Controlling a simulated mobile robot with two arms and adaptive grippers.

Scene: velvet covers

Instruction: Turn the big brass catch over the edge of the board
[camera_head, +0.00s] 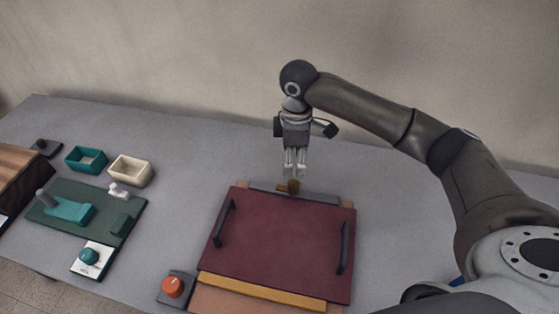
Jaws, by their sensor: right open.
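The brass catch (293,187) is a small upright brown-gold piece at the back edge of the dark red velvet board (278,242). It stands by a grey strip (320,196) along that edge. Whether it overlaps the board is too small to tell. My right gripper (294,172) points straight down just above the catch, with its fingers slightly apart and nothing between them. Whether a fingertip touches the catch cannot be told. The board has two black handles and lies on a tan base. My left gripper is not in view.
An ochre bar (262,291) lies along the board's front edge, with an orange button (173,287) at its left. A green panel (75,217) with a teal lever and knob, a teal box (86,159) and a cream box (131,170) stand left. The table between is clear.

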